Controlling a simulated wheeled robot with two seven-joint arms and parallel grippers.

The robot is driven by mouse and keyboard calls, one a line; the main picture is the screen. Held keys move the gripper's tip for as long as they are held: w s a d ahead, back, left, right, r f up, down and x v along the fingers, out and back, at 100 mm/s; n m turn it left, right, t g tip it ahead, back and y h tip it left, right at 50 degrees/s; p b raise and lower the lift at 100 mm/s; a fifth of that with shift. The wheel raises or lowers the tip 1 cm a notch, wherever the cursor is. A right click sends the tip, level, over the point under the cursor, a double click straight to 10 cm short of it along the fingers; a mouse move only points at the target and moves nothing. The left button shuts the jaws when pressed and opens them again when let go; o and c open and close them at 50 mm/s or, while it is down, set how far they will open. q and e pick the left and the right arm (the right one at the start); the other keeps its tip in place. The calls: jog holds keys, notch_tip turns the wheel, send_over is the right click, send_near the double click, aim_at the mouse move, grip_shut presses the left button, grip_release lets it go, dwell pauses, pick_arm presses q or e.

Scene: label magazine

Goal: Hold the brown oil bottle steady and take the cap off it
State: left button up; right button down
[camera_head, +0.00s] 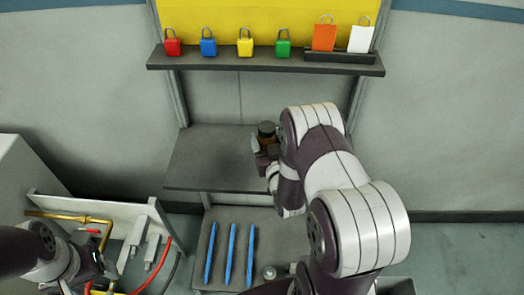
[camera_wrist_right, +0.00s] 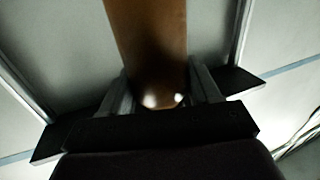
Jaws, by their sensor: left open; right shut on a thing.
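The brown oil bottle (camera_head: 267,140) stands upright on the dark middle shelf, with its dark cap (camera_head: 266,127) on top. My right gripper (camera_head: 264,153) is shut on the bottle's body, and my right arm hides part of its right side. In the right wrist view the brown bottle (camera_wrist_right: 150,45) fills the space between the two grey fingers; the cap cannot be made out there. My left gripper (camera_head: 98,278) is open and low at the left, far from the bottle and partly hard to make out against the pipes.
A shelf (camera_head: 265,62) above holds several coloured padlocks and two tags, orange and white. Blue rods (camera_head: 229,255) lie on the lower shelf. Brass pipe (camera_head: 65,217) and red valve parts stand at the left. The middle shelf (camera_head: 205,160) is bare left of the bottle.

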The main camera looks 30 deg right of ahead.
aim_at(262, 149)
jog(key=shift+w+a+f, duration=0.1)
jog(key=shift+w+f, duration=0.45)
jog(key=shift+w, duration=0.25)
jog(key=shift+w+a+f, duration=0.1)
jog(key=shift+w+f, duration=0.05)
jog(key=shift+f, duration=0.15)
jog(key=f, duration=0.2)
jog(key=shift+s+f+b, duration=0.2)
jog(key=shift+f+b, duration=0.15)
jog(key=shift+f, duration=0.05)
jog(key=shift+w+f, duration=0.2)
jog(key=shift+f, duration=0.1)
jog(key=shift+s, duration=0.1)
jog(key=shift+f, duration=0.15)
jog(key=shift+c, duration=1.2)
grip_release()
